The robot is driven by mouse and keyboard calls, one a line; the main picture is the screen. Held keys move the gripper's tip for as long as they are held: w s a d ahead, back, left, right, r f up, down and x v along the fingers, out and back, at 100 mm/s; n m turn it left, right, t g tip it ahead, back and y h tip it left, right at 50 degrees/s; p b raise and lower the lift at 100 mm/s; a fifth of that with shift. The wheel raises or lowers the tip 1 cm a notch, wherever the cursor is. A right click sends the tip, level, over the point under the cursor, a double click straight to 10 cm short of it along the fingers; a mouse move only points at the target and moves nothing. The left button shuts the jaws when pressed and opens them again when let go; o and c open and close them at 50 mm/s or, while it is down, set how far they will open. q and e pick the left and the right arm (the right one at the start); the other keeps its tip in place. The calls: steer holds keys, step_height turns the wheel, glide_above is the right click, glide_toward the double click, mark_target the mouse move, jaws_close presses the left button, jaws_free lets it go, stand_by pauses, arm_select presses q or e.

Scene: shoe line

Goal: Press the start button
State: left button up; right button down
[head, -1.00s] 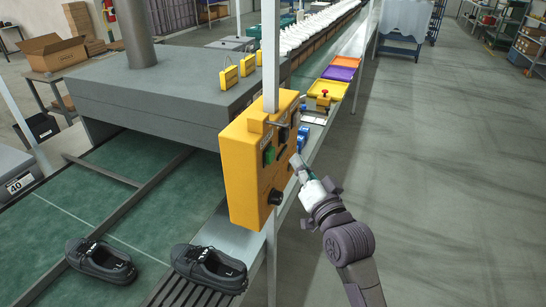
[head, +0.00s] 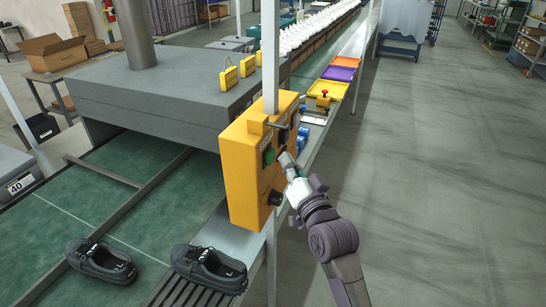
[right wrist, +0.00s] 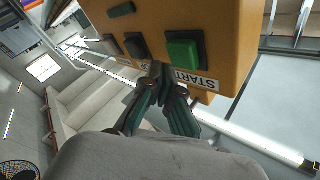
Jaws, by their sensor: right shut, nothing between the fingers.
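The yellow control box (head: 243,190) hangs on a post beside the conveyor. Its green start button (head: 268,156) is on the face towards my right arm. In the right wrist view the green button (right wrist: 183,51) is square with a dark surround, beside a START label (right wrist: 196,80). My right gripper (head: 287,160) is shut and empty, close in front of the box face. In the right wrist view its fingertips (right wrist: 160,74) overlap the panel just below and left of the button; I cannot tell if they touch. My left gripper is not in view.
A black switch (right wrist: 136,46) sits beside the green button, and a black knob (head: 275,197) is lower on the box. Two black shoes (head: 209,268) (head: 100,260) lie on the line at the front. The floor (head: 430,200) to the right is clear.

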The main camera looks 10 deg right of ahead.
steer(key=shift+w+a, duration=0.1)
stand_by(0.7)
steer(key=shift+w+a, duration=0.15)
steer(key=shift+a, duration=0.1)
